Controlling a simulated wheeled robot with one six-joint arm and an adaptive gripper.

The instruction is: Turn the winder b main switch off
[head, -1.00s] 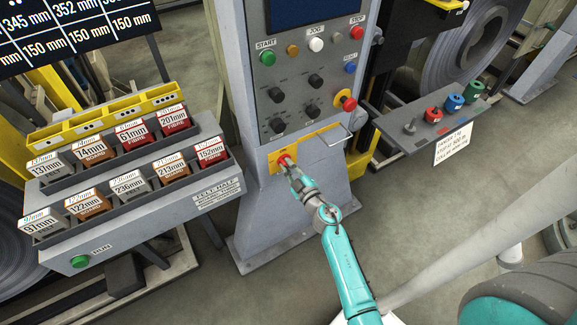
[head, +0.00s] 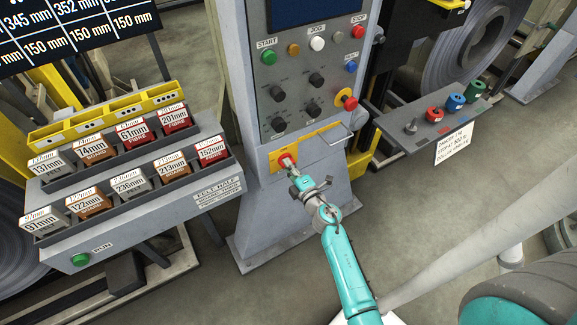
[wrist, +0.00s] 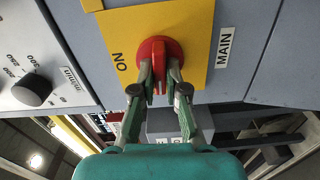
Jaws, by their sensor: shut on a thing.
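The main switch is a red rotary knob (wrist: 158,58) on a yellow plate (wrist: 190,22), with "ON" printed on the plate and a "MAIN" label (wrist: 223,46) beside it. In the head view the red knob (head: 286,161) sits low on the grey control column. My gripper (wrist: 160,74) is shut on the knob's raised bar, one finger on each side. In the wrist view the bar points along the fingers, with "ON" to its left. In the head view my gripper (head: 292,171) partly covers the knob.
Above the switch are a red knob on a yellow ring (head: 349,103), black dials (head: 312,109) and coloured buttons. A rack of labelled boxes (head: 130,187) stands left; a shelf with coloured rollers (head: 433,114) is right.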

